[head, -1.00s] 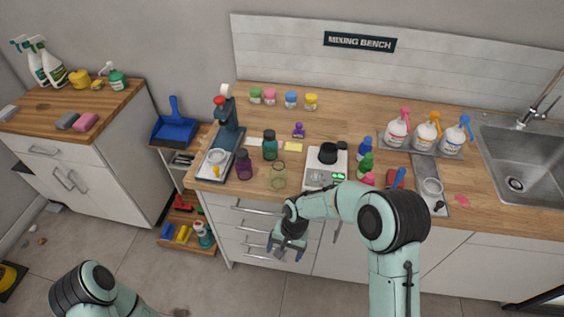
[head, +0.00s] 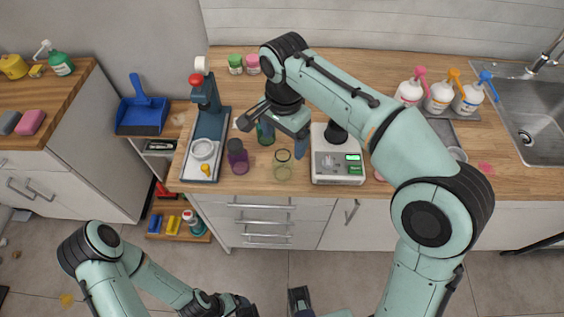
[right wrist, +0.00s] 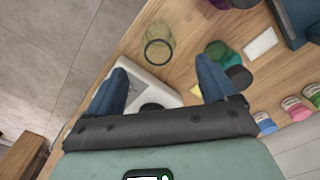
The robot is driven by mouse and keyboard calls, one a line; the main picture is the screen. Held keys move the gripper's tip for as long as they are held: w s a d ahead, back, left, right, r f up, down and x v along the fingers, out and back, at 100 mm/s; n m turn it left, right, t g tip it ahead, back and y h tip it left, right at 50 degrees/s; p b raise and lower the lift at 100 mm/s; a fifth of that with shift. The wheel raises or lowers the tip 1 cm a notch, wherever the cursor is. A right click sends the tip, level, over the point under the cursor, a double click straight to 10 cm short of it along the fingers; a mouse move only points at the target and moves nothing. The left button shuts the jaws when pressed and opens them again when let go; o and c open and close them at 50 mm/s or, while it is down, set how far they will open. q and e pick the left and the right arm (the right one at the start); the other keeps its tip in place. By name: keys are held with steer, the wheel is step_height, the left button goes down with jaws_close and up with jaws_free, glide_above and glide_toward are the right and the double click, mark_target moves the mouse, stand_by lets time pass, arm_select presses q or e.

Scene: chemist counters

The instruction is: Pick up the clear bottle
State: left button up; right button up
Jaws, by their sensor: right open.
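The clear bottle (head: 283,168), see-through with a yellow-green tint and a dark ring at its top, stands upright near the counter's front edge. It also shows in the right wrist view (right wrist: 158,50). My right gripper (head: 284,141) is open and empty above the counter, just behind the bottle in the head view. In the right wrist view the bottle lies beyond and between the two fingertips (right wrist: 165,82), apart from them. My left gripper (head: 238,304) is low at the bottom edge of the head view, partly cut off.
A purple bottle (head: 238,160) stands left of the clear bottle, and a dark green bottle (head: 265,134) is behind, partly hidden by my gripper. A white scale (head: 337,166) is close on the right. A blue stand (head: 206,140) is further left.

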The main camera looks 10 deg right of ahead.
mark_target(284, 147)
step_height(284, 147, down, 4)
steer(key=shift+w+d+b, duration=0.1)
steer(key=shift+w+b, duration=0.05)
steer(key=shift+b, duration=0.15)
steer(key=shift+s+f+b, duration=0.2)
steer(key=shift+f+b, duration=0.3)
steer(key=shift+f, duration=2.2)
steer(key=c, duration=1)
